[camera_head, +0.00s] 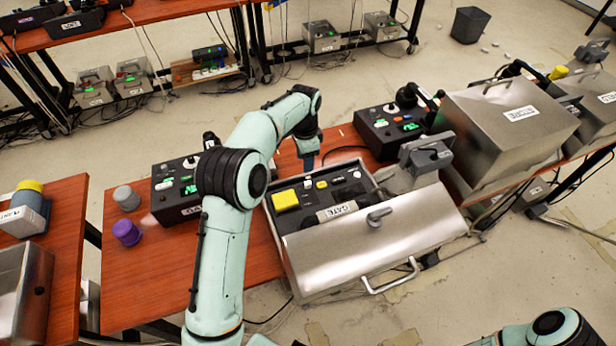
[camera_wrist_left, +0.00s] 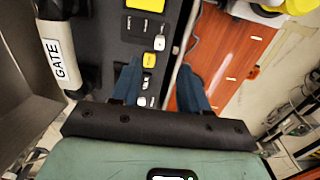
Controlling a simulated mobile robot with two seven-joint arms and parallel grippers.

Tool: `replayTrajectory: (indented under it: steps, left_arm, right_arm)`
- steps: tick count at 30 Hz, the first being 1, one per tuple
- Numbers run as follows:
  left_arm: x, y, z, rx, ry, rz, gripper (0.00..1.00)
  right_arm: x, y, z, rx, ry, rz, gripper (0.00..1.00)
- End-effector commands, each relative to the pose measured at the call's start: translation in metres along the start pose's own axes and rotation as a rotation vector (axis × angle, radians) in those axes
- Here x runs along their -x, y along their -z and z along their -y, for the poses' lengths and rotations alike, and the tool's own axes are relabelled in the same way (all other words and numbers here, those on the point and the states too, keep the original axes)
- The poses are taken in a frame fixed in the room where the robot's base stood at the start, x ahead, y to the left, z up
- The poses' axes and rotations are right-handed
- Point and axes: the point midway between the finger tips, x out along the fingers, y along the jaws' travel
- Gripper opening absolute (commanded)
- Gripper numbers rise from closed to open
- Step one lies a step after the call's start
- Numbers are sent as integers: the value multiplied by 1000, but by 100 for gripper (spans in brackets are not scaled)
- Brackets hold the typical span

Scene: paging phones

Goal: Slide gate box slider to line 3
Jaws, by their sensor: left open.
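My left gripper (camera_head: 309,161) is open at the box's far edge. In the left wrist view, its fingers (camera_wrist_left: 162,82) straddle the box wall. One is over the panel beside a small yellow control (camera_wrist_left: 149,61), the other over the table. Contact is unclear. My right gripper is out of frame.
A dark control box (camera_head: 170,187) stands left of the gate box, near a purple knob (camera_head: 127,232) and a grey knob (camera_head: 126,198). Another dark control box (camera_head: 394,128) is behind, and a large metal box (camera_head: 507,125) is at right. Bare table (camera_head: 150,285) lies at front left.

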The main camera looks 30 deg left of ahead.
Motion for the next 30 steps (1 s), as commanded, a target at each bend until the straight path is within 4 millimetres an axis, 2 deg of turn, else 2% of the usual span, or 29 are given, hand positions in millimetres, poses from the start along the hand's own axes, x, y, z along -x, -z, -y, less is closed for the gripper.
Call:
replayTrajectory:
  steps: [1, 6, 15, 21, 29, 30]
  left_arm:
    - [-14, -1, -1, 0, -4, 5, 45]
    - [-51, -2, -1, 0, -4, 6, 45]
    - [-100, 0, 0, 0, -3, 2, 45]
    - [-112, 0, 0, 0, -2, 1, 45]
    - [-113, 0, 0, 1, -1, 0, 45]
    - [-112, 0, 0, 1, -1, 0, 35]
  right_arm:
    - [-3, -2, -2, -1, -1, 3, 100]
    - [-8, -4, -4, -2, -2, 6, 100]
    - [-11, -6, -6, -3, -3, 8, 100]
    - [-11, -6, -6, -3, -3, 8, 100]
    - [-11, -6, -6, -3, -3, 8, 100]
    - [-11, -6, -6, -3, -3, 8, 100]
